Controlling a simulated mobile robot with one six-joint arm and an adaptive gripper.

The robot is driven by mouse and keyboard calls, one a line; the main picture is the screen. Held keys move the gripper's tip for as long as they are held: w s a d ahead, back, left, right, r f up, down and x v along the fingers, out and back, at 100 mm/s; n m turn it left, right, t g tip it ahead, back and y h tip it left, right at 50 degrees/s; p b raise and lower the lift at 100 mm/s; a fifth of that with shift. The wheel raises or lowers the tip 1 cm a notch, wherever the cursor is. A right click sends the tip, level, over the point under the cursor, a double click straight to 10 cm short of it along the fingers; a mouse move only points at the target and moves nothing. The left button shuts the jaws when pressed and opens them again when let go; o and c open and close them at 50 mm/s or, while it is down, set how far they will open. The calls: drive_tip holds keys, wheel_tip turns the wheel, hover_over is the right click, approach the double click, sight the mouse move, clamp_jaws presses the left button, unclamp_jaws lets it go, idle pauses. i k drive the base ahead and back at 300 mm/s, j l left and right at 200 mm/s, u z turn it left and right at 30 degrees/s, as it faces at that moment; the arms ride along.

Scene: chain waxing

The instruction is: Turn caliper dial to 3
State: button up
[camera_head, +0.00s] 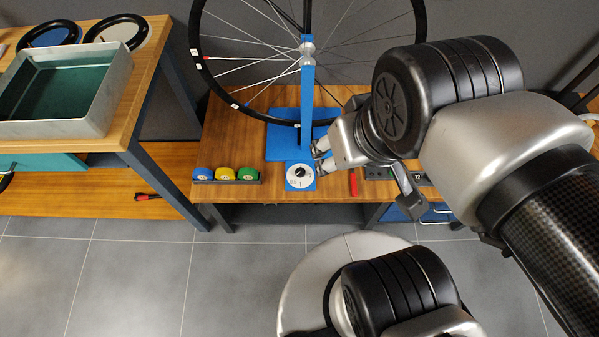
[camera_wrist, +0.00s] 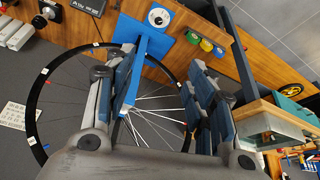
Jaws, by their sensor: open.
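The caliper dial (camera_head: 300,176) is a white disc with a dark centre knob, set on a blue plate at the front edge of the wooden bench. It also shows near the top of the wrist view (camera_wrist: 159,18). Its marks are too small for me to read the setting. My gripper (camera_head: 321,160) is open and empty, just right of the dial in the head view and apart from it. In the wrist view my gripper (camera_wrist: 166,62) has its fingers spread wide, with the blue post (camera_wrist: 137,77) seen between them and the dial beyond.
The blue post (camera_head: 308,95) rises behind the dial and holds a bicycle wheel (camera_head: 235,97). A rack of blue, yellow and green round items (camera_head: 225,174) lies left of the dial. A red tool (camera_head: 353,183) lies right. A metal tray (camera_head: 112,92) stands on the left table.

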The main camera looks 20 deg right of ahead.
sight(301, 171)
drive_tip(key=i+j, duration=0.1)
drive_tip(key=j, duration=0.25)
drive_tip(key=i+j+z, duration=0.1)
drive_tip(key=j, duration=0.2)
drive_tip(key=i+j, duration=0.15)
drive_tip(key=j, duration=0.2)
drive_tip(key=i+j, duration=0.1)
drive_tip(key=j, duration=0.25)
drive_tip(key=i+j+z, duration=0.1)
drive_tip(key=j, duration=0.25)
drive_tip(key=j+z, duration=0.1)
drive_tip(key=z, duration=0.85)
drive_tip(key=i+j, duration=0.05)
